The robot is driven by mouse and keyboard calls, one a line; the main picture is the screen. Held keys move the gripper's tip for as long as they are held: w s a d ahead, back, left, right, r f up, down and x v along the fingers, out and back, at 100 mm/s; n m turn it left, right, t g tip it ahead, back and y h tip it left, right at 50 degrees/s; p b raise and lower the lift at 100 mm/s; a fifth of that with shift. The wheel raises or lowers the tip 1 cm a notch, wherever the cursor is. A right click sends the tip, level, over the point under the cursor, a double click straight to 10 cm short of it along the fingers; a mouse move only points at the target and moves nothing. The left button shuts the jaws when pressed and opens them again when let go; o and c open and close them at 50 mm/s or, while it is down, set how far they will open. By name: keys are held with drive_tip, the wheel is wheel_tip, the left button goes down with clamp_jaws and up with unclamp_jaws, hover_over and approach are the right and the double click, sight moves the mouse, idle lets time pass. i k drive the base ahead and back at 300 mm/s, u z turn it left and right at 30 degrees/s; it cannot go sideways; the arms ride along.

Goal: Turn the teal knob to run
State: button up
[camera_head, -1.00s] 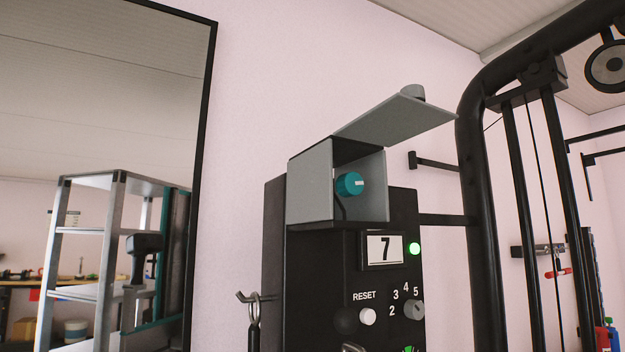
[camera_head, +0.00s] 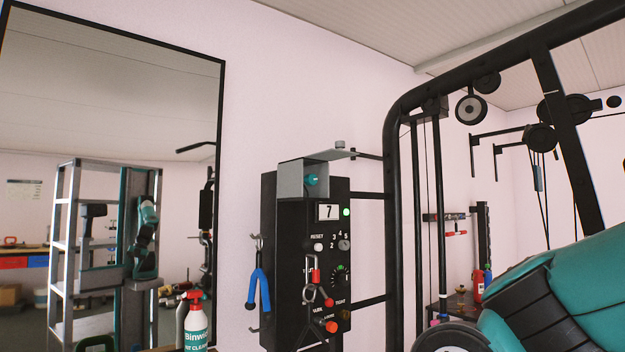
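The teal knob (camera_head: 311,180) sits inside a grey guard box (camera_head: 290,181) at the top of a black control panel (camera_head: 268,250) on the wall. The guard's lid (camera_head: 335,155) stands open, raised above the knob. The knob's mark is too small to read now. The display (camera_head: 328,212) shows 7, and a green lamp (camera_head: 346,212) beside it is lit. My teal and black arm fills the lower right corner. My gripper is outside the view.
Below are a white reset button (camera_head: 318,247), a grey selector (camera_head: 344,245) and a red-orange knob (camera_head: 330,326). A blue-handled tool (camera_head: 259,288) hangs at the panel's left. A spray bottle (camera_head: 195,325) stands lower left. A black gym frame (camera_head: 393,200) rises close right; a mirror (camera_head: 110,120) is left.

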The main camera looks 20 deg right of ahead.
sight(311, 178)
drive_tip(key=z, duration=0.5)
drive_tip(key=i, duration=0.55)
drive_tip(key=z, duration=0.35)
